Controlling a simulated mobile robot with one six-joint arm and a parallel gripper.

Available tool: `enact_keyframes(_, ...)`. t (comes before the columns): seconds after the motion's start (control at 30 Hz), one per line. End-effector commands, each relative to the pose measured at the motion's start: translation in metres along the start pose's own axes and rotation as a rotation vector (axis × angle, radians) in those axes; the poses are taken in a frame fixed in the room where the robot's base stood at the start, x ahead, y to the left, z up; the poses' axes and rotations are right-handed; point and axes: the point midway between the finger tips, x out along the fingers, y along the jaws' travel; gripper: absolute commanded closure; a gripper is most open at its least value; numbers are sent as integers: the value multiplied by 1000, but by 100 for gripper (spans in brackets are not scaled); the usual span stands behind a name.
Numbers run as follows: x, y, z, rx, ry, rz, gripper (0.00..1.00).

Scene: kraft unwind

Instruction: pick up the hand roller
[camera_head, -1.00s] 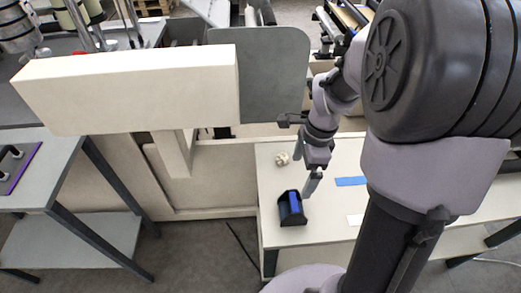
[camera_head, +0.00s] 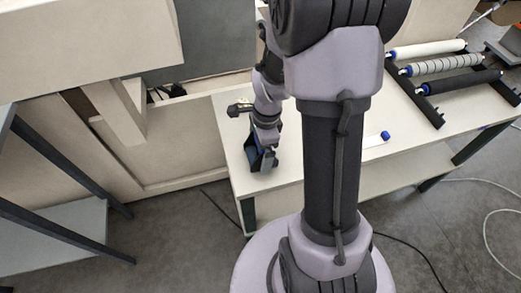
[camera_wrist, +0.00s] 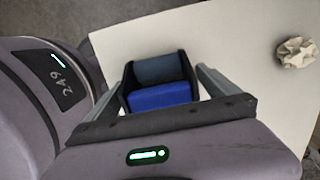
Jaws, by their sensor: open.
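A small black-sided holder (camera_head: 262,162) stands on the pale bench near its left end. In the wrist view the holder (camera_wrist: 188,66) carries a dark blue-grey rounded part and a bright blue block (camera_wrist: 160,96). I cannot tell for certain whether this is the hand roller or a stand for it. My gripper (camera_wrist: 163,76) is open, with one finger on each side of the black holder. Whether the fingers touch it is unclear. In the head view my gripper's fingertips and part of the holder overlap and are hard to separate.
A crumpled paper ball (camera_wrist: 296,52) lies on the bench. A black rack (camera_head: 436,119) with white, striped and black rollers stands on the right. A blue-ended item (camera_head: 385,135) shows beside my arm, which hides part of the bench. A large beige beam (camera_head: 90,45) hangs at upper left.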

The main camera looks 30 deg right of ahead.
Motion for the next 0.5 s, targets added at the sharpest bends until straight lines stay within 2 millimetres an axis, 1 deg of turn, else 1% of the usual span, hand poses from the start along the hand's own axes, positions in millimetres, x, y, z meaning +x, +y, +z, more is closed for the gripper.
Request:
enact_keyframes(0.07,-2,0,0,0,0,-1,0)
enact_keyframes(0.1,-2,0,0,0,0,-1,4)
enact_keyframes(0.17,-3,0,0,0,0,-1,16)
enact_keyframes(0.2,-3,0,0,0,0,-1,24)
enact_keyframes(0.27,-3,0,0,0,0,-1,35)
enact_keyframes(0.3,-3,0,0,0,0,-1,43)
enact_keyframes(0.43,-3,0,0,0,0,-1,69)
enact_keyframes(0.47,-3,0,0,0,0,-1,72)
enact_keyframes(0.5,-3,0,0,-1,0,-1,72)
